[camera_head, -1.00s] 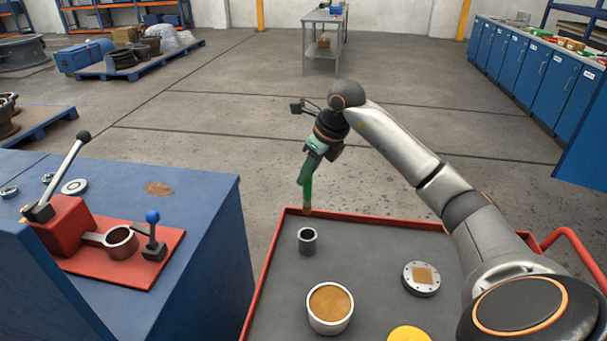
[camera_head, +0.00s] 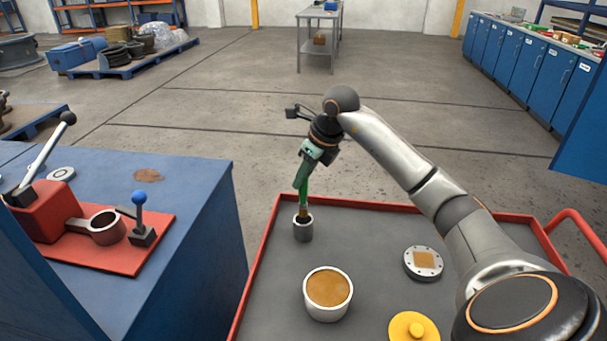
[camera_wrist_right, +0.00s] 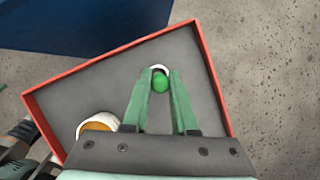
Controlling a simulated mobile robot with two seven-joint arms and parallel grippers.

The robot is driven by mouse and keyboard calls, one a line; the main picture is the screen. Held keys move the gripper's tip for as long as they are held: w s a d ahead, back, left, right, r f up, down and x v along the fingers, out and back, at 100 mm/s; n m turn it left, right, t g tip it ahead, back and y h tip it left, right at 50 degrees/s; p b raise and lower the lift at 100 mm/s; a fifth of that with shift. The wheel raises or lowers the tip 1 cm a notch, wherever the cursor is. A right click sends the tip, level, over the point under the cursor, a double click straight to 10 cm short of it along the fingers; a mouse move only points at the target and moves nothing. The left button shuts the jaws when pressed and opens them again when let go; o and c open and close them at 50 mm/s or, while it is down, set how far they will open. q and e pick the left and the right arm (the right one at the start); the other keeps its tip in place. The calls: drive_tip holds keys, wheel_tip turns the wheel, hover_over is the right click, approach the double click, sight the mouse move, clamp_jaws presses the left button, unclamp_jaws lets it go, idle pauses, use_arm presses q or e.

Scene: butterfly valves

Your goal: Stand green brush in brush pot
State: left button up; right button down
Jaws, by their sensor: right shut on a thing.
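The green brush (camera_head: 303,196) hangs nearly upright from my right gripper (camera_head: 304,180), with its brown lower end down. That end overlaps the mouth of the grey brush pot (camera_head: 303,231); how far inside it is, I cannot tell. The pot stands upright near the tray's far left corner. In the right wrist view, the green fingers of my right gripper (camera_wrist_right: 159,85) are closed on the round green brush end (camera_wrist_right: 160,84), with the pale pot rim (camera_wrist_right: 160,68) behind it. My left gripper is out of view.
The red-rimmed grey tray (camera_head: 375,232) also holds a white cup with brown contents (camera_head: 328,288), a round flange with a tan square (camera_head: 423,263) and a yellow disc (camera_head: 413,328). A blue bench (camera_head: 190,190) with a red lever fixture (camera_head: 125,245) stands left.

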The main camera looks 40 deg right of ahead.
sight(303, 203)
drive_tip(key=shift+f+b, duration=0.9)
drive_tip(key=shift+f, duration=0.95)
drive_tip(key=shift+f+b, duration=0.45)
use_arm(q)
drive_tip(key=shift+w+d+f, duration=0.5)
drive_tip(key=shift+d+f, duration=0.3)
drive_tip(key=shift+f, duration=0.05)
use_arm(e)
drive_tip(key=c, duration=0.6)
unclamp_jaws()
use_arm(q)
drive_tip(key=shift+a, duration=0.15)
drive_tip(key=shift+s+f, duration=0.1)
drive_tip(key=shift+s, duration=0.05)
use_arm(e)
drive_tip(key=shift+r, duration=0.1)
